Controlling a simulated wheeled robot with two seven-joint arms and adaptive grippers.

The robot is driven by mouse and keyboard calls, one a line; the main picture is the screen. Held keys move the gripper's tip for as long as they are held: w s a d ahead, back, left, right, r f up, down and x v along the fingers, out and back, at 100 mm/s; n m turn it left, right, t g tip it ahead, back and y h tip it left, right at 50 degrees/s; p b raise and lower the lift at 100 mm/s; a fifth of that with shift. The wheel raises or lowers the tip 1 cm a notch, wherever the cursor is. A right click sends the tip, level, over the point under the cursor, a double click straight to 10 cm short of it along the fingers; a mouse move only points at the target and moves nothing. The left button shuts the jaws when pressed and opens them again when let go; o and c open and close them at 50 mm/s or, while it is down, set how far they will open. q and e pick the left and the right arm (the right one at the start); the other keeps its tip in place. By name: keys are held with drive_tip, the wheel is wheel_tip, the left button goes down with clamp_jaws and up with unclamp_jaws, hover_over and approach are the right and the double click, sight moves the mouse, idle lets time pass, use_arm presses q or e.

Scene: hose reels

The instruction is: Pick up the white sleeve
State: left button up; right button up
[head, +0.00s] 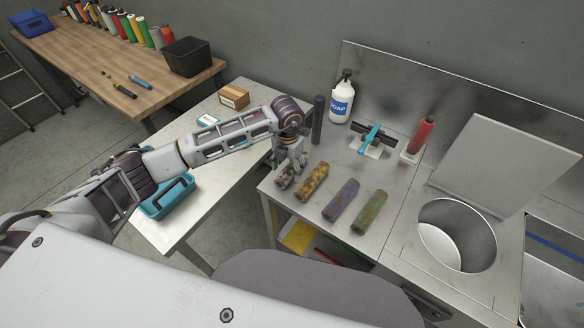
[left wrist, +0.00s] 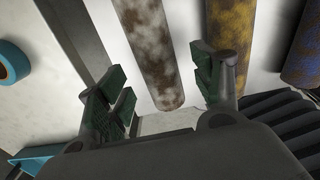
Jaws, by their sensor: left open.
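The white sleeve (head: 284,182), a short tube with brown mottled grime, lies leftmost in a row of sleeves at the steel counter's left front edge. My left gripper (head: 291,163) is above its far part and hides some of it. In the left wrist view the white sleeve (left wrist: 151,45) runs between the two open fingers (left wrist: 165,92), which look clear of it. To its right are a yellow mottled sleeve (head: 311,182), a blue-purple one (head: 341,201) and a green one (head: 370,212). The yellow sleeve (left wrist: 238,25) is close by the right finger. My right gripper is not in view.
A dark upright cylinder (head: 318,120), a soap bottle (head: 341,98), a blue-handled fixture (head: 372,140) and a red cylinder (head: 422,134) stand behind the sleeves. A round bin opening (head: 457,236) is at the right. The side table (head: 210,190) is left of the counter.

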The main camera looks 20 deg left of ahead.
sight(288, 170)
use_arm(q)
drive_tip(key=shift+f, duration=1.45)
drive_tip(key=c, duration=1.1)
drive_tip(key=shift+r, duration=0.15)
wheel_tip(288, 170, up, 9)
drive_tip(key=shift+f+b, duration=0.2)
drive_tip(key=shift+b, duration=0.35)
drive_tip(key=shift+r, duration=0.6)
